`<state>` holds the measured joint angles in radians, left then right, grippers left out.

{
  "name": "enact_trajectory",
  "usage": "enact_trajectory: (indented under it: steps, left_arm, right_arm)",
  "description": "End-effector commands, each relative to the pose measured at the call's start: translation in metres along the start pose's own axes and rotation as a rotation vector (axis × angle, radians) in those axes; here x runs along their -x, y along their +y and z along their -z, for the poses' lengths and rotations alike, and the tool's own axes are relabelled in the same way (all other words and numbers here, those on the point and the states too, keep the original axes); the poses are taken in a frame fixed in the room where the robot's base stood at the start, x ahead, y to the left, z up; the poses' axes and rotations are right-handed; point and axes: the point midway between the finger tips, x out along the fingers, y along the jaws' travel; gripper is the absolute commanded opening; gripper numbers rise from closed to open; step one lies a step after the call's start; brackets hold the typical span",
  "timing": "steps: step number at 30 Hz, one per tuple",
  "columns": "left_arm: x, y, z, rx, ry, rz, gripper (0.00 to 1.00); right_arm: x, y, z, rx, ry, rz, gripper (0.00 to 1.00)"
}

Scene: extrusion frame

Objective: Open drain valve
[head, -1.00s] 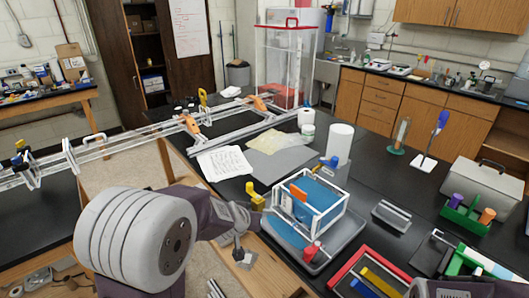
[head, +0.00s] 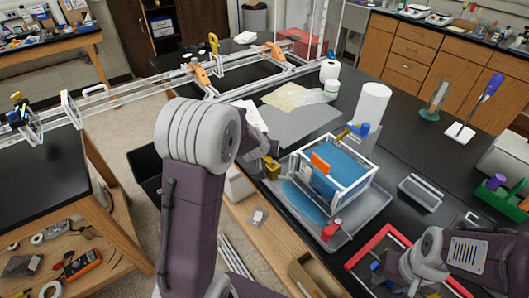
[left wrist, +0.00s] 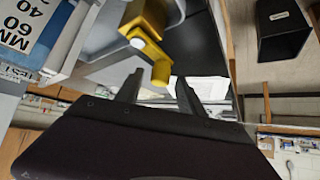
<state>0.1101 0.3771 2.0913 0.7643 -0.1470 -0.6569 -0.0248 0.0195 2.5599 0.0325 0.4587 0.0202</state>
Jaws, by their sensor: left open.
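A clear tank (head: 341,190) with white edges and blue water stands in a grey tray (head: 372,212). A yellow fitting (head: 272,169) sits at its left side; I take it for the drain valve. In the left wrist view the yellow fitting (left wrist: 151,27) hangs beside the tank's scale label (left wrist: 25,35). My left gripper (left wrist: 158,90) is open, its fingertips close to the fitting's lower end; contact is unclear. In the head view my left arm hides most of this gripper. My right gripper (head: 393,270) is at the lower right; its jaws are unclear.
A red-handled piece (head: 331,231) stands in the tray's front. A white cylinder (head: 371,105) and a blue fitting (head: 361,129) stand behind the tank. A clear box (head: 420,192) lies to its right. A red-rimmed tray (head: 376,243) is near my right gripper.

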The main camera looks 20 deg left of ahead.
Motion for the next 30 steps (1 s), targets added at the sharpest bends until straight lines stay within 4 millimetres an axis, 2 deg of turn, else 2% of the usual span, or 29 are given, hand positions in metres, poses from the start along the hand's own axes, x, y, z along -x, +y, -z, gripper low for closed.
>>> enact_trajectory:
  steps: [1,4,12,17,25,30]
  left_arm:
    - [-0.009,0.000,-0.002,0.000,0.000,0.000,0.46]
    - [-0.015,0.000,0.000,0.000,0.000,0.000,0.46]
    - [-0.016,0.000,0.001,0.000,0.001,0.000,0.46]
    - [-0.016,0.000,0.001,0.000,0.001,0.000,0.01]
    - [-0.013,0.000,0.003,0.011,0.000,0.011,0.00]
    - [-0.008,-0.002,0.003,0.052,-0.005,0.055,0.00]
  right_arm:
    - [-0.005,0.000,-0.001,0.000,0.000,0.000,0.36]
    - [-0.006,0.000,-0.001,0.000,0.000,0.000,0.36]
    - [-0.005,0.000,-0.001,0.000,0.000,0.000,0.36]
    - [-0.005,0.000,-0.001,0.000,0.000,0.000,0.36]
    - [0.003,0.000,0.000,0.000,0.000,0.000,0.36]
    - [0.029,-0.001,0.003,0.000,0.000,0.000,0.36]
